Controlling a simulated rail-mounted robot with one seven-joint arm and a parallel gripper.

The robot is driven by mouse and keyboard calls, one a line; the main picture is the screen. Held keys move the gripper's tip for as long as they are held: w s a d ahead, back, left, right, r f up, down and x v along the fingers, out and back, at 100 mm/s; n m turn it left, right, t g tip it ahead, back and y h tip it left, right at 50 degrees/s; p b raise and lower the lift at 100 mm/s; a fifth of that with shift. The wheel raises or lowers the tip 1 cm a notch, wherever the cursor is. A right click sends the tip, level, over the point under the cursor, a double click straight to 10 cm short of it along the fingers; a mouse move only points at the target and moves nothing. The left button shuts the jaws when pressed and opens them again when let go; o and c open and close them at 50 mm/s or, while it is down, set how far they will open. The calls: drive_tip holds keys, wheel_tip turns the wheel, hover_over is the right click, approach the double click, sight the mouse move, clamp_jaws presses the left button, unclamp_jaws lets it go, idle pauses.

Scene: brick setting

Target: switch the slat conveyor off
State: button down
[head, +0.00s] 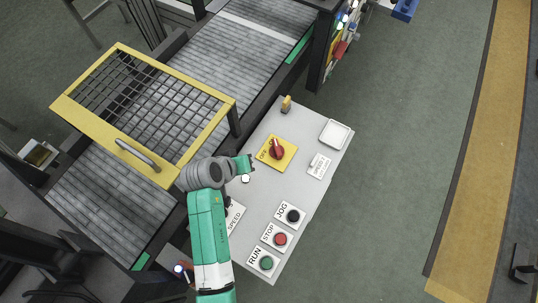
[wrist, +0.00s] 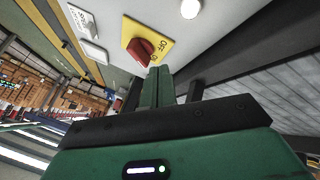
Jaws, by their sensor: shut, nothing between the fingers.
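The slat conveyor (head: 110,190) runs diagonally through the left of the head view. Beside it is a grey control panel (head: 255,205). A red rotary knob (head: 277,150) sits on a yellow plate (head: 290,157) marked OFF and ON; I cannot tell surely which mark it points to. My gripper (head: 250,167) is just left of the plate in the head view, its fingertips hard to make out. In the wrist view, my shut, empty fingers (wrist: 160,72) end close to the red knob (wrist: 140,48) and the yellow plate (wrist: 150,32); contact is unclear.
The panel also carries a green RUN button (head: 266,263), a red STOP button (head: 280,239), a black JOG button (head: 293,216) and a white tray (head: 335,134). A yellow-framed mesh guard (head: 145,105) stands over the conveyor. Floor right of the panel is clear.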

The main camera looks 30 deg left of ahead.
sight(275, 154)
drive_tip(key=b+x, duration=0.2)
drive_tip(key=x, duration=0.7)
drive_tip(key=shift+w+f, duration=0.1)
drive_tip(key=shift+f, duration=0.05)
drive_tip(key=shift+w+d+r, duration=0.25)
drive_tip(key=shift+w+d, duration=0.6)
drive_tip(key=shift+d, duration=0.25)
drive_tip(key=shift+w+d, duration=0.35)
drive_tip(key=shift+d, duration=0.1)
